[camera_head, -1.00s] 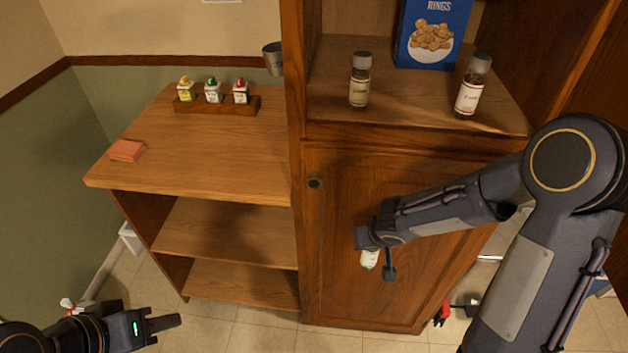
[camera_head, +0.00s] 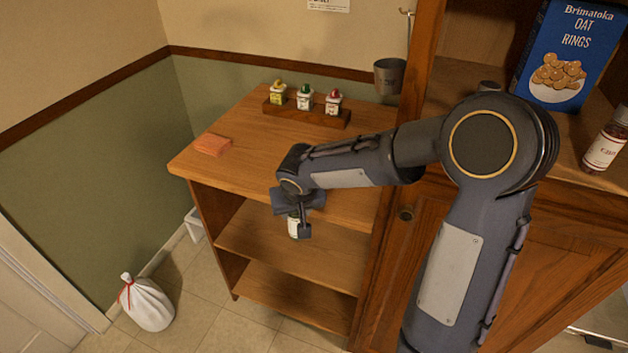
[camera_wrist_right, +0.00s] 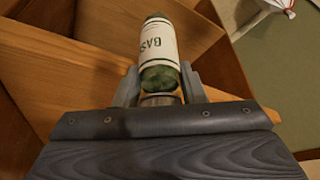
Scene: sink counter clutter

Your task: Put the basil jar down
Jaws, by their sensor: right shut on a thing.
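The basil jar (camera_wrist_right: 158,45) has a white label with dark letters and green contents, and it lies between the fingers in the right wrist view. My right gripper (camera_wrist_right: 160,88) is shut on the jar near its metal cap. In the head view the right gripper (camera_head: 298,222) is in front of the open shelf unit, below its top edge. The jar's white label (camera_head: 293,226) shows just below the gripper there, held in the air. My left gripper is outside the head view.
The wooden counter top (camera_head: 235,165) carries an orange sponge (camera_head: 213,145) and a rack (camera_head: 308,114) of several small bottles. A white bag (camera_head: 146,303) sits on the floor. The counter's middle is clear.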

